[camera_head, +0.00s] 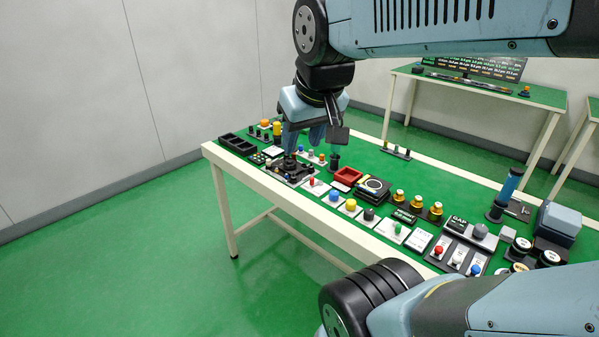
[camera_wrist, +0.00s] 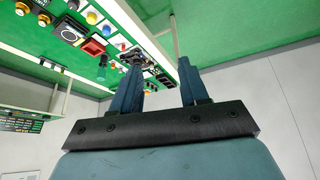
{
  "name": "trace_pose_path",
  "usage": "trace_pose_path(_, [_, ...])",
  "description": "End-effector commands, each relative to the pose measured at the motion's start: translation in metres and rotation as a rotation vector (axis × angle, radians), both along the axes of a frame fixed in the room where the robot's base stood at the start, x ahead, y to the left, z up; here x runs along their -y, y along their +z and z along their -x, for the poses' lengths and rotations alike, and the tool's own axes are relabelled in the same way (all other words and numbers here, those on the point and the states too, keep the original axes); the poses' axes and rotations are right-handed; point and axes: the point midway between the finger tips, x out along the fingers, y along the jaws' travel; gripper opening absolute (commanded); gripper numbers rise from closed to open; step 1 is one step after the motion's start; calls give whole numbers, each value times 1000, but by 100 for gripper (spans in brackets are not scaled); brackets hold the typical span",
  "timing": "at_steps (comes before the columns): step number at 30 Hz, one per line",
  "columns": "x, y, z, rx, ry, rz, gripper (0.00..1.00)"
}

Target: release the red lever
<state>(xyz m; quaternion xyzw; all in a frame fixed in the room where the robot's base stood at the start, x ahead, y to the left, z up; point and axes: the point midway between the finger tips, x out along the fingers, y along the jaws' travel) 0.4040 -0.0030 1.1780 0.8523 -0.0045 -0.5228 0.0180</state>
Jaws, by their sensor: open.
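My gripper (camera_head: 303,138) is open at the far left end of the green table, above a dark control panel (camera_head: 292,171). In the wrist view its two fingers (camera_wrist: 159,72) are apart with nothing between them. The left fingertip overlaps the panel in the picture; I cannot tell whether it touches. Small red-topped controls stand near the gripper (camera_head: 322,159) and on a white plate (camera_head: 311,182). Another red-knobbed control (camera_head: 438,250) stands at the near right beside a white and a blue one. I cannot tell which is the red lever.
Black bins (camera_head: 238,144) stand at the table's left end. A red tray (camera_head: 348,176), colored buttons (camera_head: 351,205) and yellow-topped knobs (camera_head: 398,196) line the table. A tall blue-handled post (camera_head: 508,185) stands at right. The floor in front is clear.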

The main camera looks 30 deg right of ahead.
Motion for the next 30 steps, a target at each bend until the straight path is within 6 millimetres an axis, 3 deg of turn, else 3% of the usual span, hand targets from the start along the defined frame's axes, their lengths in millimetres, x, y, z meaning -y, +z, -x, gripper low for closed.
trace_pose_path(7, [14,-1,-59,-103,49,114,44])
trace_pose_path(14, [37,-15,-119,-206,121,193,44])
trace_pose_path(23, [76,-52,-195,-332,236,233,44])
trace_pose_path(30, [116,-96,-248,-410,336,218,44])
